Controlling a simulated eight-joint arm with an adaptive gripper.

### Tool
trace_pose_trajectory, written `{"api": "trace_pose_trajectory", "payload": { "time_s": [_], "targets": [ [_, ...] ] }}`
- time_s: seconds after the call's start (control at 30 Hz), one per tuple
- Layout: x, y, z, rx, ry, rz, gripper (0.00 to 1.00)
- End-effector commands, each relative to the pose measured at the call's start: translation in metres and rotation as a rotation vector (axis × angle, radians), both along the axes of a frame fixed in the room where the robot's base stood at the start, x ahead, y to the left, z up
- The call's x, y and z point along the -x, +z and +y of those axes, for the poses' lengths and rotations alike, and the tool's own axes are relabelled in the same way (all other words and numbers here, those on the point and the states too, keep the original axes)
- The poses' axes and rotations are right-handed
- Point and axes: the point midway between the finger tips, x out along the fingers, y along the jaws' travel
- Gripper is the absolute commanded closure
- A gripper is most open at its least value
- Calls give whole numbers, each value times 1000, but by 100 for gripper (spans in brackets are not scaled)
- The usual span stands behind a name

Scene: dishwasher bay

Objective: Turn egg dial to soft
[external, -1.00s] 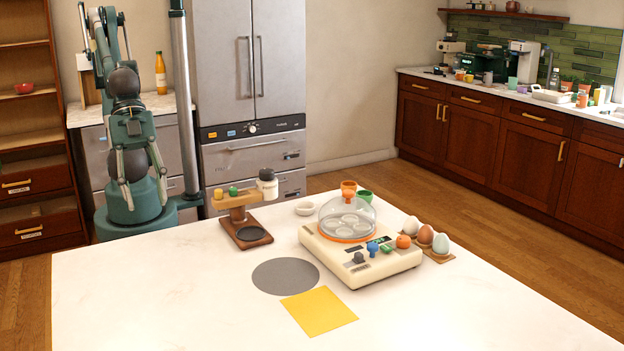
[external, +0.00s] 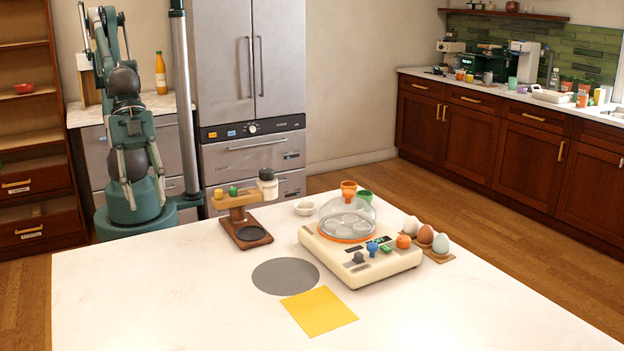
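A cream egg cooker (external: 340,262) stands on the white table, with a clear dome (external: 346,212) over an orange ring and a pale tray. Along its front are a dark grey knob (external: 359,257), a blue knob (external: 373,248), a green panel piece (external: 386,248) and a round orange piece (external: 403,241). The markings are too small to read, so I cannot tell which one is the egg dial or its setting. My arm is folded upright at the back left, well away from the cooker. I cannot make out my gripper.
Several eggs (external: 441,243) stand right of the cooker. A grey disc (external: 285,276) and yellow sheet (external: 319,311) lie in front.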

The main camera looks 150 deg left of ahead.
Motion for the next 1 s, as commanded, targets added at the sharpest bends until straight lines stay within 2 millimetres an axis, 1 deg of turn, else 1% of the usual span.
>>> {"api": "trace_pose_trajectory", "payload": {
  "time_s": [0.17, 0.37, 0.7, 1.0],
  "targets": [
    [-6, 7, 3, 1, 10, 8, 66],
    [-23, 26, 13, 7, 38, 31, 66],
    [-66, 63, 41, 20, 111, 89, 66],
    [-107, 90, 70, 35, 176, 141, 66]
  ]
}}
